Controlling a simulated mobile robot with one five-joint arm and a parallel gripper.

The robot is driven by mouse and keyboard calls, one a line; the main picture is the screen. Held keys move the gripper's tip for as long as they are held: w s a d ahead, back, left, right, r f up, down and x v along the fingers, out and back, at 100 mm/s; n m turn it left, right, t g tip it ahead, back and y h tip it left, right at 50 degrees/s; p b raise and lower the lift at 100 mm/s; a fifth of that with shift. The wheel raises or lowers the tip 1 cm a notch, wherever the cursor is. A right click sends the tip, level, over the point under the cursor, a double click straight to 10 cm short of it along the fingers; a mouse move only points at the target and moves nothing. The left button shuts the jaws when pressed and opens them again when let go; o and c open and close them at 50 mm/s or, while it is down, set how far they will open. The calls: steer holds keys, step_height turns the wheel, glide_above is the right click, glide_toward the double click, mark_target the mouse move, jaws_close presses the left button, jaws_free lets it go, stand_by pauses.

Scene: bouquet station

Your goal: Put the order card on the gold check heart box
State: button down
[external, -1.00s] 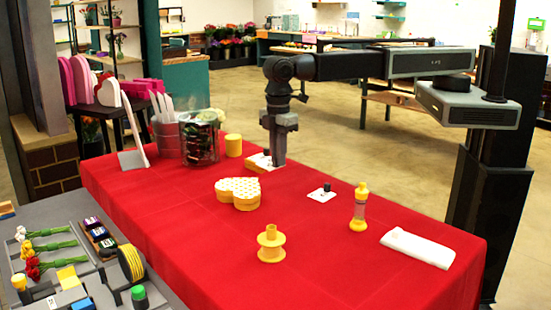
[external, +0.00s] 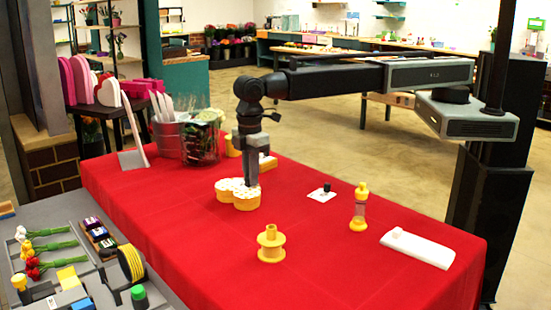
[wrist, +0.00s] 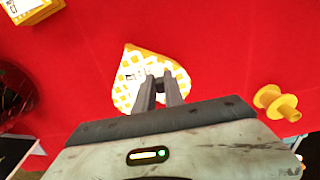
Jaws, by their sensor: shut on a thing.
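The gold check heart box (external: 246,204) sits on the red table, with a yellow side and a white-and-gold checked lid. It also shows in the wrist view (wrist: 126,98), under my fingers. My gripper (external: 252,184) is right over the box lid, pointing down. In the wrist view its fingers (wrist: 160,84) are close together with a small dark piece between them. A pale patch with dark lettering, apparently the order card (wrist: 136,74), shows beside the fingertips at the lid. The fingers hide part of it, and I cannot tell whether it touches the lid.
A yellow box (external: 267,163) stands behind the heart box.

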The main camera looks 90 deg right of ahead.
steer(key=shift+f, duration=0.2)
steer(key=c, duration=1.4)
jaws_free()
steer(key=shift+r, duration=0.1)
steer(key=shift+c, duration=0.2)
step_height(320, 180, up, 12)
steer(key=p, duration=1.2)
steer(key=shift+r, duration=0.15)
